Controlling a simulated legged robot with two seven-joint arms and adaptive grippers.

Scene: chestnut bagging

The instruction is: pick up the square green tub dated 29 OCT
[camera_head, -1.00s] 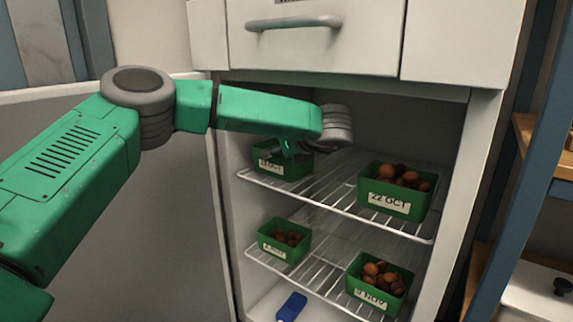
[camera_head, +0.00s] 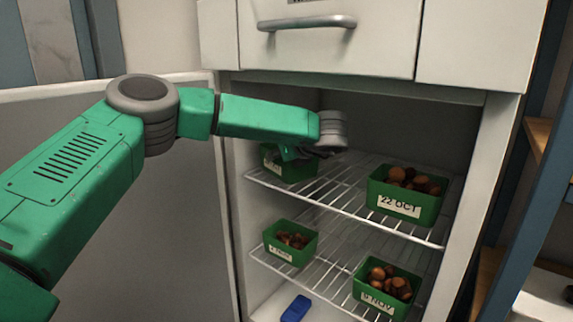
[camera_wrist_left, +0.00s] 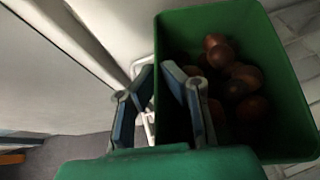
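A green tub (camera_head: 290,169) stands at the left of the fridge's upper shelf, partly behind my left arm. Its label is mostly hidden now; a moment ago the end of it read OCT. In the left wrist view this tub (camera_wrist_left: 285,75) holds brown chestnuts. My left gripper (camera_wrist_left: 160,95) is open, with its two blue-grey fingers on either side of the tub's near wall, one inside and one outside. I cannot tell whether they touch the wall. In the head view the left gripper (camera_head: 297,153) is at the tub's rim. My right gripper is not in view.
A tub labelled 22 OCT (camera_head: 399,207) stands right on the upper wire shelf (camera_head: 335,193). Two more tubs, one on the left (camera_head: 281,254) and a NOV one (camera_head: 372,300), stand below. A blue object (camera_head: 295,308) lies at the bottom. The open door (camera_head: 175,200) is left.

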